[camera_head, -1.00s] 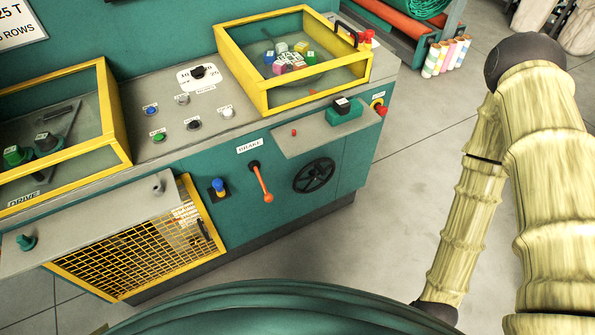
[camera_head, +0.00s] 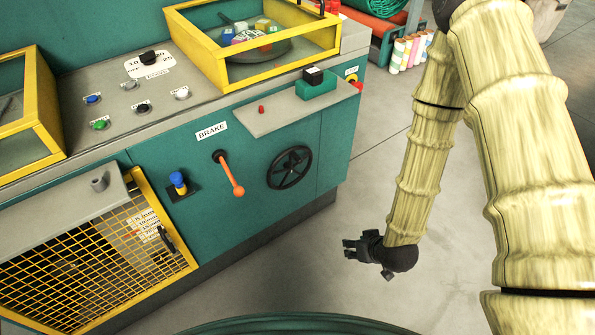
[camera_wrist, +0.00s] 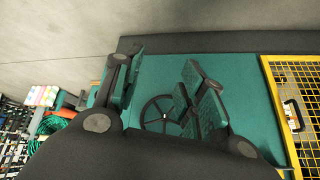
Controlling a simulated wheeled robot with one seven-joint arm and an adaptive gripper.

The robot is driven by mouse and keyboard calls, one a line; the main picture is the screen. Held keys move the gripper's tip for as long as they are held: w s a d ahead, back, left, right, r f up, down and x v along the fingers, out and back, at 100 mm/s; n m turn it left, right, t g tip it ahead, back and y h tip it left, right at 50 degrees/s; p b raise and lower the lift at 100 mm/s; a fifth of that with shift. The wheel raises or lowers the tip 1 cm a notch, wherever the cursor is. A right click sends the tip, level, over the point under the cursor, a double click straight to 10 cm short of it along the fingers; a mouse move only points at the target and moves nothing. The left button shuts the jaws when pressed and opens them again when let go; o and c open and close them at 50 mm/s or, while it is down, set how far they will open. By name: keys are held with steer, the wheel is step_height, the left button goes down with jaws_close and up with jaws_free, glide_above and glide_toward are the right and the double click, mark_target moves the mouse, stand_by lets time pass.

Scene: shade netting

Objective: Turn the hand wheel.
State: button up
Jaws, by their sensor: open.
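The black spoked hand wheel (camera_head: 289,167) is mounted on the teal front panel of the machine, right of the orange brake lever. My gripper (camera_head: 349,249) is below and to the right of the wheel in the head view, apart from it and empty. In the wrist view the hand wheel (camera_wrist: 163,115) shows between the fingers of my open gripper (camera_wrist: 160,90), partly hidden by the right-hand finger.
An orange brake lever (camera_head: 230,175) and a blue knob (camera_head: 178,182) are left of the wheel. A grey shelf (camera_head: 265,124) with a green block (camera_head: 316,86) juts out above it. A yellow mesh guard (camera_head: 90,270) is at lower left. Floor is clear at right.

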steer(key=w+a+f+n+t+y+b, duration=0.1)
steer(key=w+a+t+b, duration=0.1)
steer(key=w+b, duration=0.45)
steer(key=w+a+f+n+t+y+b, duration=0.1)
steer(key=w+a+n+t+y+b, duration=0.15)
steer(key=w+b, duration=0.4)
steer(key=n+t+y+b, duration=0.4)
steer(key=y+b, duration=0.1)
steer(key=b, duration=1.3)
glide_toward(301, 163)
steer(key=w, duration=0.1)
steer(key=b+x, duration=0.3)
steer(key=x, duration=0.6)
steer(key=shift+w+a, duration=0.15)
steer(key=shift+a, duration=0.25)
steer(key=shift+b+x, duration=0.45)
steer(key=shift+x, duration=0.5)
steer(key=shift+r, duration=0.15)
steer(key=shift+c, duration=0.4)
jaws_close()
